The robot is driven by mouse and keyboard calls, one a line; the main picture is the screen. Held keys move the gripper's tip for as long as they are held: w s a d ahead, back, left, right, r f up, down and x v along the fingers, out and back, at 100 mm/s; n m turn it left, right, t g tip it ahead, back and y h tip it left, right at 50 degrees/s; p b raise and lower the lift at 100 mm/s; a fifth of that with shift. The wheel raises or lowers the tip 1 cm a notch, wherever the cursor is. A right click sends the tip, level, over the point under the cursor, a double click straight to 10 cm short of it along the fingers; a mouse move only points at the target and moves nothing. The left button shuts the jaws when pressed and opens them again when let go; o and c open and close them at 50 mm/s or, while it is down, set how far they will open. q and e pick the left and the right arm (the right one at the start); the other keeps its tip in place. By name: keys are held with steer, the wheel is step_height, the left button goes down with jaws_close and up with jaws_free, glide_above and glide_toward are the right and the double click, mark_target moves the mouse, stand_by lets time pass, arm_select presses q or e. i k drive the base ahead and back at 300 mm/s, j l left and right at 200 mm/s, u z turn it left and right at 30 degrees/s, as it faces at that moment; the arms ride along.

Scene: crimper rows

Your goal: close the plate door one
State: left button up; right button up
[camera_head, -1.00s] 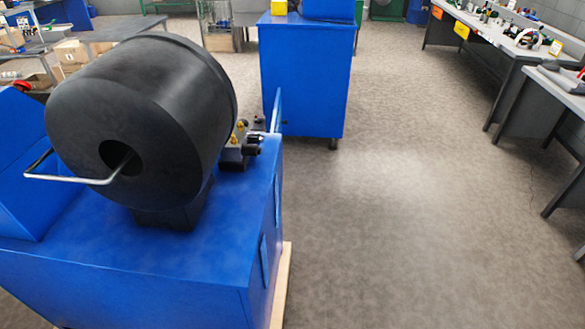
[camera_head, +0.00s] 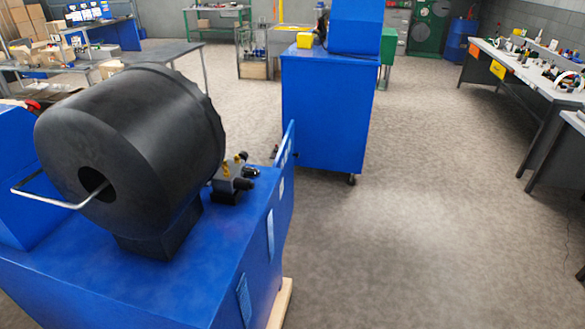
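A blue crimper machine with a blue cabinet (camera_head: 110,285) and a large black cylindrical head (camera_head: 150,130) stands at the left. A thin blue panel (camera_head: 287,150), which looks like a plate door, rises beyond the far right edge of the cabinet. It is seen nearly edge-on, and its hinge and lower part are unclear. Its exact angle is hard to tell. Black and brass fittings (camera_head: 232,178) sit on the cabinet top near the panel. Neither of my grippers shows in the head view.
A second blue cabinet (camera_head: 325,120) stands behind on casters, with a yellow box (camera_head: 306,40) on top. Grey workbenches (camera_head: 530,70) with tools line the right side. A bent metal handle (camera_head: 45,198) sticks out from the black head. The grey floor (camera_head: 410,240) right of the machine is clear.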

mark_target(284, 160)
steer(key=i+l+u, duration=0.15)
steer(key=i+l, duration=0.35)
steer(key=i, duration=0.2)
steer(key=i+l+u, duration=0.15)
steer(key=i+l, duration=0.45)
steer(key=i, duration=0.1)
